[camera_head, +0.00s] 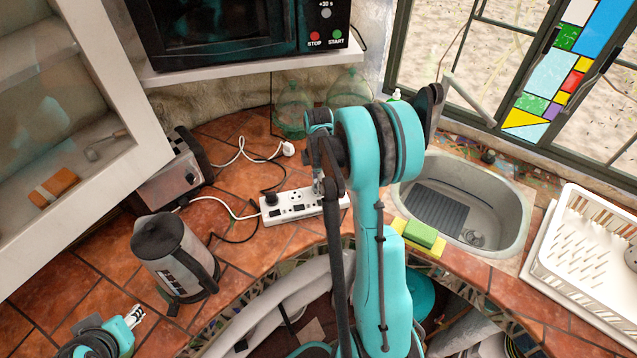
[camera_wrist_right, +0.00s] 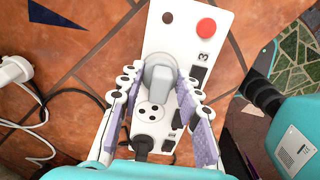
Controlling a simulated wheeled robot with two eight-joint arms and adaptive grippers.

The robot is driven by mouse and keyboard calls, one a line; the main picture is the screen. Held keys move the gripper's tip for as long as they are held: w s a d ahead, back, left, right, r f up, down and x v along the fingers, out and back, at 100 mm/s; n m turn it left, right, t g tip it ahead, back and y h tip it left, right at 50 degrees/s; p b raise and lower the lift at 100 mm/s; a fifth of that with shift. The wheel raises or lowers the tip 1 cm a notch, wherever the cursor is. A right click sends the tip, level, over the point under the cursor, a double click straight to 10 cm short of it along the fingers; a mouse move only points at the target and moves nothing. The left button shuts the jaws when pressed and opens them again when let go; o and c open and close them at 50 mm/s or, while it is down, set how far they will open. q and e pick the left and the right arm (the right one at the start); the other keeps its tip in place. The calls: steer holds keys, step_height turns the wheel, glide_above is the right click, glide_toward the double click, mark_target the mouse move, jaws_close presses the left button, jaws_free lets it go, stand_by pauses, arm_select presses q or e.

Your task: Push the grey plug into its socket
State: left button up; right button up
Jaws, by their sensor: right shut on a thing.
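The grey plug (camera_wrist_right: 160,78) is between the finger pads of my right gripper (camera_wrist_right: 160,100), which is shut on it in the right wrist view. The plug is over the white power strip (camera_wrist_right: 152,32), beside a free round-holed socket (camera_wrist_right: 151,113). I cannot tell how deep it sits in its socket, as its underside is hidden. In the head view my right gripper (camera_head: 318,184) is above the right part of the power strip (camera_head: 292,211), and the plug is not clear there. My left gripper (camera_head: 134,316) is low at the left, away from the strip.
A black plug (camera_head: 270,199) occupies the strip's left end. A loose white plug (camera_head: 288,148) lies behind on the tiles. A kettle (camera_head: 160,250) and toaster (camera_head: 172,182) stand left. A green sponge (camera_head: 420,233) and the sink (camera_head: 490,205) are right.

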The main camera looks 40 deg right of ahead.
steer(key=shift+f+b, duration=0.4)
steer(key=shift+f, duration=0.1)
steer(key=o, duration=1.2)
steer(key=shift+c, duration=0.2)
steer(key=shift+r, duration=0.15)
step_height(320, 180, up, 12)
steer(key=shift+f, duration=0.1)
steer(key=s+a+f+m+t+b, duration=0.2)
steer(key=s+a+m+t+b, duration=0.1)
steer(key=s+a+m, duration=0.4)
steer(key=s+a+f+m+t+b, duration=0.2)
steer(key=s+a+m+t+b, duration=0.2)
steer(key=a, duration=1)
steer(key=s+m, duration=0.2)
steer(key=s, duration=0.1)
steer(key=shift+s+a+m+b, duration=0.25)
steer(key=shift+s+m+b, duration=0.1)
steer(key=shift+m+b, duration=0.05)
